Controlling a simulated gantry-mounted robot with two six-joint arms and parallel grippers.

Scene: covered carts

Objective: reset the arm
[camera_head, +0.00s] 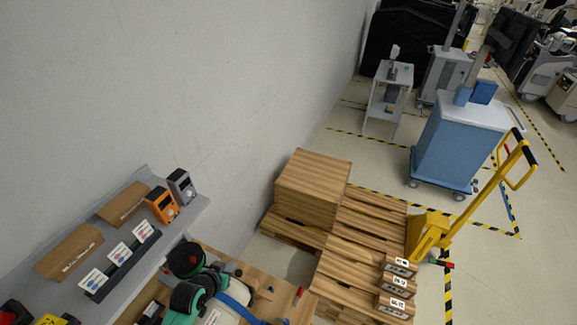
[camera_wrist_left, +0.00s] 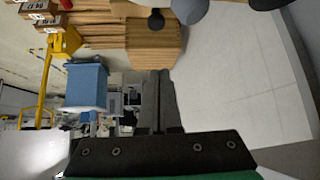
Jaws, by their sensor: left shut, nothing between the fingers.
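My left arm, in teal, black and white (camera_head: 205,290), shows low in the camera_head view, over a wooden surface by the grey shelf. Its fingertips are hard to make out there. In the left wrist view, my left gripper (camera_wrist_left: 159,73) shows two dark fingers close together, shut and empty. The fingers point toward the stacked wooden boxes and the blue cart, apart from both. My right gripper is in neither view.
A grey shelf (camera_head: 190,216) with small devices and cardboard boxes stands left. Wooden pallets (camera_head: 362,244) carry a large box (camera_head: 313,187). A yellow pallet jack (camera_head: 450,228) and a blue covered cart (camera_head: 455,150) stand right. Taped floor lies beyond; a pale wall is at left.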

